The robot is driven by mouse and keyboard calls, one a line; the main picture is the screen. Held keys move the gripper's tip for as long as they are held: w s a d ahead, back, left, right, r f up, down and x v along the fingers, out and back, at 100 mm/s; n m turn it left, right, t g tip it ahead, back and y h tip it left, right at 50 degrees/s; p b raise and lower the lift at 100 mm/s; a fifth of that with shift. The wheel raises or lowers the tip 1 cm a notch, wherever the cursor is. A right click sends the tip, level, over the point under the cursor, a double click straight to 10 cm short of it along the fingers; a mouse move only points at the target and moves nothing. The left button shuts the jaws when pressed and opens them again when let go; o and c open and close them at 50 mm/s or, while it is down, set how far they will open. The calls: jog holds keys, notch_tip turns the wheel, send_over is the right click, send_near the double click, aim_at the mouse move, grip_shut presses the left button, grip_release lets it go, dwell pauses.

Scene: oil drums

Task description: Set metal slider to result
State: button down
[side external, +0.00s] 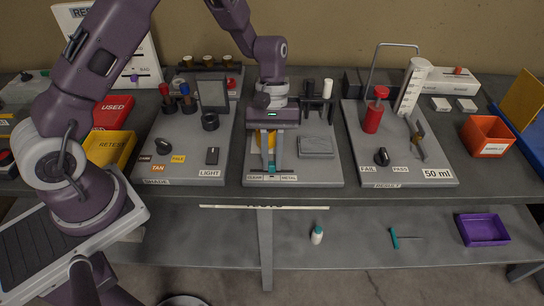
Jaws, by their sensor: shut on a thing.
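My gripper (271,167) points down over the front of the middle grey board (323,173). It is shut on a small part just behind the board's front labels, which I take to be the metal slider. The fingers hide most of that part, so its exact position is hard to see. The METAL label (289,178) is just to the right of the fingertips, and another label (254,177) is to the left. A yellow item (259,138) shows partly behind the fingers. The board to the right carries the RESULT label (388,186).
The right board (440,160) holds a red-handled part (374,115), a white measuring cylinder (412,85) and a dark knob (381,156). An orange bin (487,135) stands far right. A lower shelf holds a purple tray (482,230).

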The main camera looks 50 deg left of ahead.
aim_at(291, 174)
dwell(0.4)
jog(key=shift+w+d, duration=1.55)
jog(key=shift+w, duration=0.1)
jog(key=shift+r, duration=0.1)
jog(key=c, duration=1.4)
grip_release()
jog(key=shift+o, duration=0.2)
jog(key=v, duration=0.7)
